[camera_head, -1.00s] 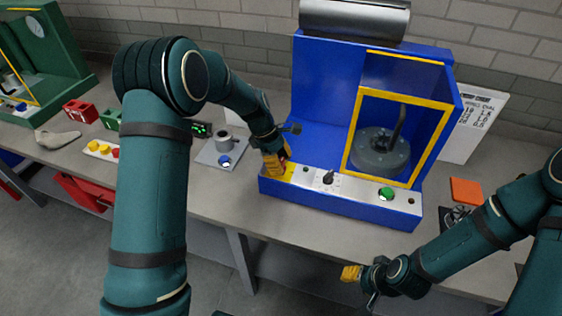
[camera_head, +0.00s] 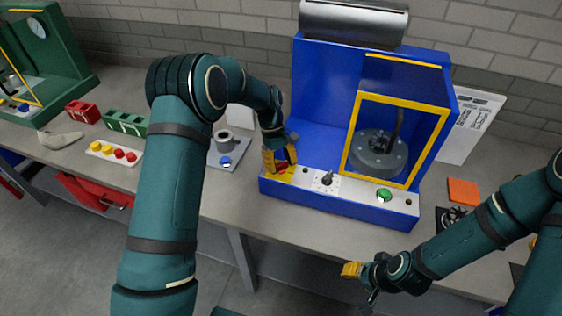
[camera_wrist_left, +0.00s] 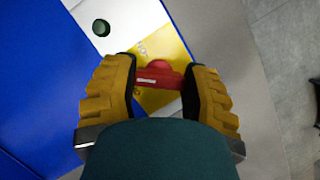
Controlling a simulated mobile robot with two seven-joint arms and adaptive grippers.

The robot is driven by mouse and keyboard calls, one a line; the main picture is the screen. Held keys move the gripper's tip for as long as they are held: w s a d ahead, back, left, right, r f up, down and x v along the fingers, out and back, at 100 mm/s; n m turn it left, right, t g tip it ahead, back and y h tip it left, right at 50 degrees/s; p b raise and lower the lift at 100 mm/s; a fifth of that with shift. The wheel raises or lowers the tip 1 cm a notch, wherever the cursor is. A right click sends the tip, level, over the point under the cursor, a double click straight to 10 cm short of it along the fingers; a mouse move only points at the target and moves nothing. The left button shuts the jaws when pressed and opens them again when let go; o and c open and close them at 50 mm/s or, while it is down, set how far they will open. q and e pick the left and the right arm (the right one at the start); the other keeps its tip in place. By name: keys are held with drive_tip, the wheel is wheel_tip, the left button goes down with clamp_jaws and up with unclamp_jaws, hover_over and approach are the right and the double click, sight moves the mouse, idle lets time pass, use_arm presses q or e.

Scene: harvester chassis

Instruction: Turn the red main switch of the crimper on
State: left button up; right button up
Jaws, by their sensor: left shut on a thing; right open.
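The crimper (camera_head: 325,75) is a blue machine with a yellow-framed window at the back of the bench. Its red main switch (camera_wrist_left: 158,75) sits on a yellow plate (camera_wrist_left: 165,45) at the left end of the front panel. My left gripper (camera_head: 280,165) is at that plate. In the left wrist view its yellow fingers (camera_wrist_left: 158,88) stand on both sides of the red switch and are shut on it. The switch's handle lies crosswise between the fingers, with a pale mark on it. My right gripper (camera_head: 358,280) is open and empty in front of the bench, away from the crimper.
The front panel also has a black knob (camera_head: 327,179) and a green button (camera_head: 384,195). A grey plate with a blue button (camera_head: 226,161) lies left of the crimper. An orange square (camera_head: 463,191) lies to its right. A green machine (camera_head: 50,60) stands at far left.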

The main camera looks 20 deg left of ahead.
use_arm(q)
drive_tip(key=m, duration=0.2)
drive_tip(key=m+g+y, duration=0.1)
drive_tip(key=m, duration=0.1)
drive_tip(key=shift+f+m+y, duration=0.1)
drive_tip(key=shift+m+y, duration=1.2)
drive_tip(key=shift+m, duration=1.6)
drive_tip(key=o, duration=1.2)
drive_tip(key=v, duration=1.2)
